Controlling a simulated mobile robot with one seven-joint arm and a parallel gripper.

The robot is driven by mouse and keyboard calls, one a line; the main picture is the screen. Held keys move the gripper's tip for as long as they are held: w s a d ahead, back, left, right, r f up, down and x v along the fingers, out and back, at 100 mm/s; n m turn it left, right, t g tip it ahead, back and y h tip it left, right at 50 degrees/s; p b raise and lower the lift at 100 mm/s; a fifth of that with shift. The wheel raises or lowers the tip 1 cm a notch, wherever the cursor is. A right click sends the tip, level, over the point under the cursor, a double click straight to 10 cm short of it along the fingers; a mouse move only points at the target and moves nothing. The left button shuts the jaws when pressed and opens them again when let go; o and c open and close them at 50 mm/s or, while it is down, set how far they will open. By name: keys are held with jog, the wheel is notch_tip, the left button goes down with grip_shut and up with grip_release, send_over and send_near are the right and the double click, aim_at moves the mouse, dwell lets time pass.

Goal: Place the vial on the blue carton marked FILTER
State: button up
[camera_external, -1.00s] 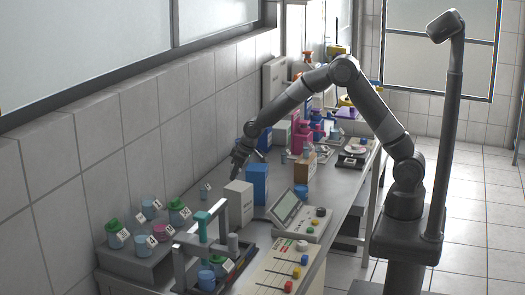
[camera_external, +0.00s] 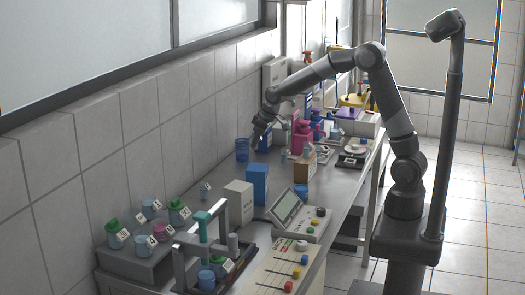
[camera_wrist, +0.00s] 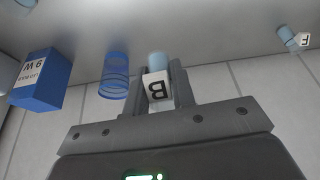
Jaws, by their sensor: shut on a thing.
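My gripper (camera_wrist: 162,78) is shut on a small light-blue vial (camera_wrist: 158,61) with a white label marked B, upside down in the wrist view. In the outside view my gripper (camera_external: 258,134) is above the bench near the wall, and the vial is too small to make out. A blue carton (camera_wrist: 40,92) with a white label stands left of my fingers in the wrist view; the small print is hard to read. A blue carton (camera_external: 265,145) also stands just below and right of my gripper in the outside view. Another blue carton (camera_external: 257,186) stands nearer the camera.
A clear blue ribbed cylinder (camera_wrist: 116,77) stands between my fingers and the carton; it shows in the outside view (camera_external: 242,150) too. A white carton (camera_external: 239,203) and a vial marked F (camera_wrist: 289,36) stand apart. The bench between them is clear.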

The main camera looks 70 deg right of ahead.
jog(key=s+a+r+n+y, duration=0.1)
jog(key=s+a+r+n, duration=0.2)
jog(key=s+a+r, duration=0.85)
send_over(254, 167)
jog(key=s, duration=0.2)
jog(key=f, duration=0.4)
jog(key=shift+w+d+f, duration=0.2)
jog(key=shift+d+f, duration=0.05)
jog(key=shift+f, duration=1.9)
jog(key=o, duration=1)
jog(key=shift+f, duration=0.1)
jog(key=shift+c, duration=0.2)
